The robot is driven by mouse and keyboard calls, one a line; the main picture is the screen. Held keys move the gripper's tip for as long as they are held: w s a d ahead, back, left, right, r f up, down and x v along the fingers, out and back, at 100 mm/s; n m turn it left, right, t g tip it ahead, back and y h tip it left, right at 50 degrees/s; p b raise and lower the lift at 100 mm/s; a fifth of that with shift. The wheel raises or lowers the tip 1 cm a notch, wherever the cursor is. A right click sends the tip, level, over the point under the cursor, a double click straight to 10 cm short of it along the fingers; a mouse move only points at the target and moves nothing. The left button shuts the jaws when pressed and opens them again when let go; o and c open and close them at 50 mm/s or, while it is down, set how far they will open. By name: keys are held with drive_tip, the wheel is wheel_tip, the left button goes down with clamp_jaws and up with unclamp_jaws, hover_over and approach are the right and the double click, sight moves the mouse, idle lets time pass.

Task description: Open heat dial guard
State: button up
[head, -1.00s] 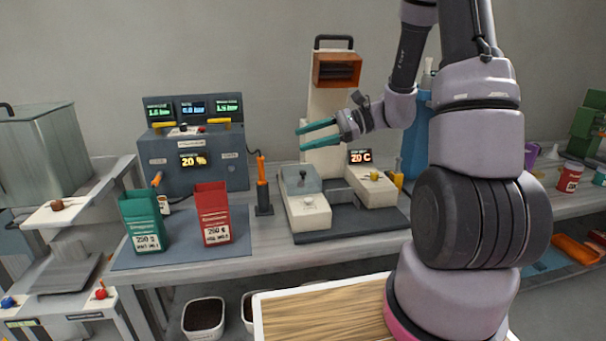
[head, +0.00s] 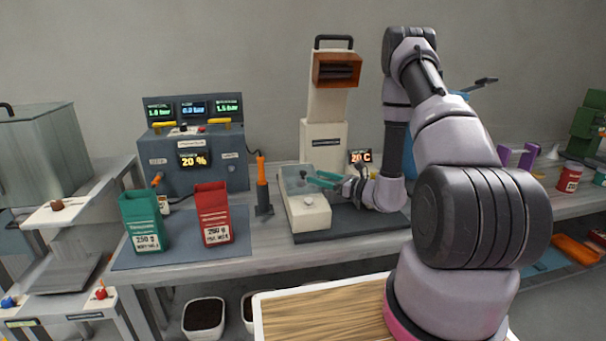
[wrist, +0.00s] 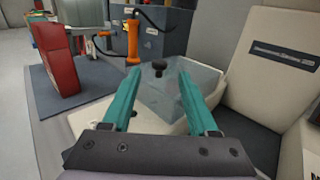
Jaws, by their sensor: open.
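My gripper (head: 314,179) has teal fingers and is open, reaching in from the right at the guard. The dial beneath is not clear.
The machine's display (head: 360,156) reads 20 C and is partly behind my arm. An orange-handled tool (head: 262,184) stands left of the machine. A red bag (head: 213,215) and a green bag (head: 143,222) stand further left. A tall cream column (head: 325,115) rises behind.

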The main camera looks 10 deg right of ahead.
sight(303, 172)
drive_tip(key=x, duration=0.6)
drive_tip(key=shift+w+a, duration=0.25)
clamp_jaws()
idle(1.2)
